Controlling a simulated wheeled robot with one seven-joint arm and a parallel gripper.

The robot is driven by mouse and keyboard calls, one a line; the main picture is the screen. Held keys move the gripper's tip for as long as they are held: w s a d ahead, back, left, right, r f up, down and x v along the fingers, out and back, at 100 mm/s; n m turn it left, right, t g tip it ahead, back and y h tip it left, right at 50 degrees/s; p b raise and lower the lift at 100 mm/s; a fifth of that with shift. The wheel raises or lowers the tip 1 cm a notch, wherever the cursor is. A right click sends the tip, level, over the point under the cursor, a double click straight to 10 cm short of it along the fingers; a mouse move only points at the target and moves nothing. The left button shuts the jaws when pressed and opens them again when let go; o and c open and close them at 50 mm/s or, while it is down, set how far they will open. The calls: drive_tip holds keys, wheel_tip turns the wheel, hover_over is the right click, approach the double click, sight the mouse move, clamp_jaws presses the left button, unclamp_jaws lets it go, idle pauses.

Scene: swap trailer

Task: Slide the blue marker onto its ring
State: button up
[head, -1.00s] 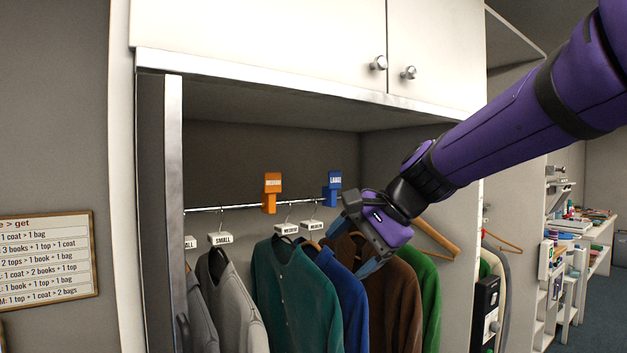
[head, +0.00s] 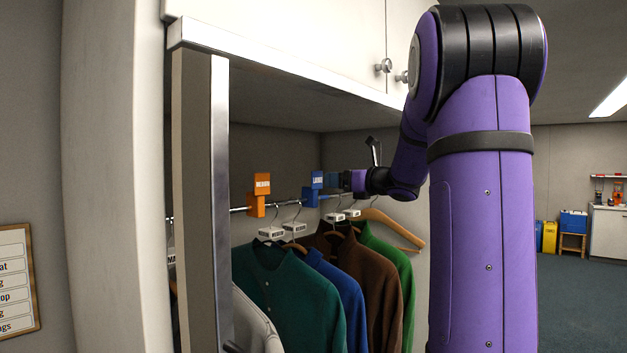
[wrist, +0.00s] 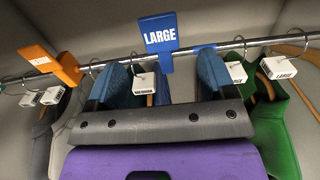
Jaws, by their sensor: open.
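The blue marker with a "LARGE" sign (head: 317,181) hangs on the closet rail, right of the orange marker. In the wrist view the blue marker (wrist: 159,36) stands upright between and beyond my fingertips, its stem crossing the rail. My gripper (wrist: 162,78) is open, with one blue fingertip on each side of the marker's stem; I cannot tell whether either touches it. In the head view my gripper (head: 343,181) is just right of the marker, partly overlapping. A small brighter blue piece (wrist: 206,48) sits on the rail near the right fingertip; whether it is the ring is unclear.
The orange marker (head: 257,195) is on the rail to the left. Several garments on tagged hangers fill the space below, including a teal coat (head: 285,290) and a green coat (head: 388,255). An empty wooden hanger (head: 395,224) hangs at right. The closet's side post (head: 205,200) stands at left.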

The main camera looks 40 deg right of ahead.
sight(318, 178)
drive_tip(key=w, duration=0.2)
drive_tip(key=w+a, duration=0.1)
drive_tip(key=w, duration=0.5)
drive_tip(key=shift+w+a, duration=0.15)
drive_tip(key=shift+w, duration=0.05)
drive_tip(key=c, duration=1.3)
drive_tip(key=d, duration=0.4)
drive_tip(key=w+d, duration=0.1)
drive_tip(key=d, duration=0.1)
drive_tip(key=shift+d, duration=0.4)
drive_tip(key=o, duration=1.3)
drive_tip(key=shift+s, duration=0.15)
drive_tip(key=s+d, duration=0.1)
drive_tip(key=s, duration=0.9)
drive_tip(key=shift+s+d, duration=0.25)
